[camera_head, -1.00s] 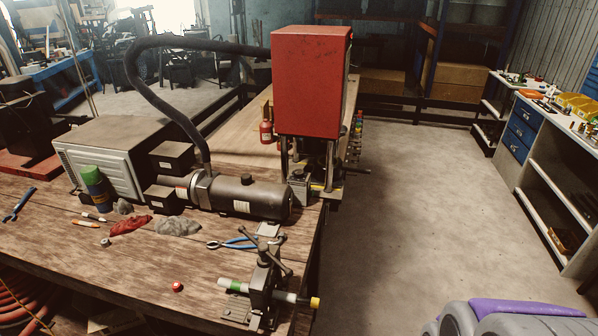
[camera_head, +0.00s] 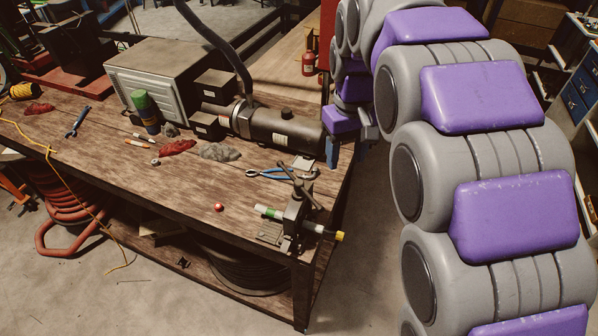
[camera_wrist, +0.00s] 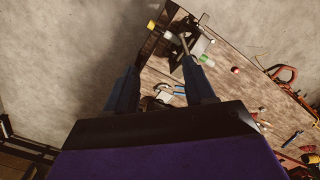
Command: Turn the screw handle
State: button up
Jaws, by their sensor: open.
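The small dark hose crimper (camera_head: 295,214) is at the near right corner of the wooden table. Its crossed-bar screw handle (camera_head: 303,184) sticks up from its top, above a short hose with green, white and yellow parts (camera_head: 326,231). My gripper (camera_head: 333,150) hangs off the table's right edge, beyond the crimper and apart from it; its blue fingers are partly visible. In the wrist view my gripper (camera_wrist: 162,60) is open and empty. The crimper (camera_wrist: 190,42) shows beyond the fingertips there, upper right of centre, with its handle partly confused with the right finger.
Blue-handled pliers (camera_head: 268,173) lie just behind the crimper, and a red round item (camera_head: 219,207) lies left of it. A dark cylinder (camera_head: 285,130) and grey box (camera_head: 160,72) stand farther back. My arm covers much of the right side. Bare floor lies beside the table.

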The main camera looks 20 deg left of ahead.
aim_at(299, 181)
jog(key=w+a+r+n+p, duration=0.1)
jog(key=w+a+n+p, duration=0.2)
jog(key=a, duration=0.8)
jog(key=f, duration=0.5)
jog(key=f+b, duration=0.1)
jog(key=f, duration=1.1)
jog(key=shift+w+a+f+b, duration=0.1)
jog(key=shift+w+b, duration=0.25)
jog(key=shift+w, duration=0.05)
grip_shut()
